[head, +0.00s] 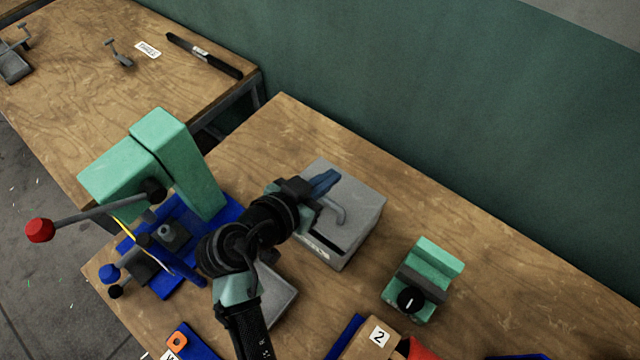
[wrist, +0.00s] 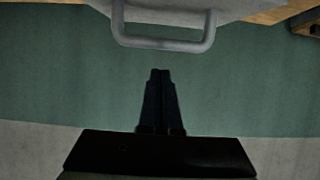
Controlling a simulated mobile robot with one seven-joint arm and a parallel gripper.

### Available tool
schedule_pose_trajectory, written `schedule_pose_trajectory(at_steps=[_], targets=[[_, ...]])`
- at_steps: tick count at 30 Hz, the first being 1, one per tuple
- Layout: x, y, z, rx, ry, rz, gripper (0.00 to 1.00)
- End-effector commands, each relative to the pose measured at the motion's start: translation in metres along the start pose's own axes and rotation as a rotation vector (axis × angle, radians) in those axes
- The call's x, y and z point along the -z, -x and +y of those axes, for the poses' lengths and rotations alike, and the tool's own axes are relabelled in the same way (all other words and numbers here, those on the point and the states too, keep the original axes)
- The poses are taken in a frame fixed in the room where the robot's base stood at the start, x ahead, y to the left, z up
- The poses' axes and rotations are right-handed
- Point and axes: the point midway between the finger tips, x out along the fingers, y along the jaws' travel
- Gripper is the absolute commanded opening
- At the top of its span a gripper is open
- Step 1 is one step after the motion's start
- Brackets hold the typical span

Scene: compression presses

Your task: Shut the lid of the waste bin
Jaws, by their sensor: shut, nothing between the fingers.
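The waste bin appears to be the grey box (head: 368,222) on the near table. Its grey lid carries a bar handle (head: 338,212). A dark gap shows along the bin's front side, above a white label; I cannot tell from this angle how far the lid stands open. My gripper (head: 326,182) is shut and empty, above the bin, and hides part of its top. In the wrist view the two dark fingers (wrist: 160,75) lie together, pointing at the grey handle (wrist: 165,42) with a visible gap to it in the picture.
A green press with a red-knobbed lever (head: 40,230) stands on a blue base at left. A small green device (head: 425,280) sits right of the bin. A grey tray (head: 280,292) lies partly behind my arm. The green wall (head: 400,90) rises behind the table.

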Motion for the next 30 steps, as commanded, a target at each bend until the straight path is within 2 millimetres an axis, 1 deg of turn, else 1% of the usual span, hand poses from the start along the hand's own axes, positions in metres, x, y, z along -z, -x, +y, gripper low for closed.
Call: schedule_pose_trajectory(at_steps=[1, 3, 7, 20, 23, 30], targets=[[-0.006, 0.004, 0.000, 0.001, 0.004, -0.003, 0.00], [-0.013, 0.006, 0.000, 0.000, 0.003, -0.001, 0.00], [-0.021, 0.009, 0.000, 0.000, 0.001, 0.000, 0.00], [-0.025, 0.009, 0.000, 0.000, 0.000, 0.001, 0.00], [-0.031, 0.009, 0.000, 0.001, 0.000, 0.002, 0.00], [-0.056, 0.011, -0.001, 0.002, 0.000, 0.002, 0.00]])
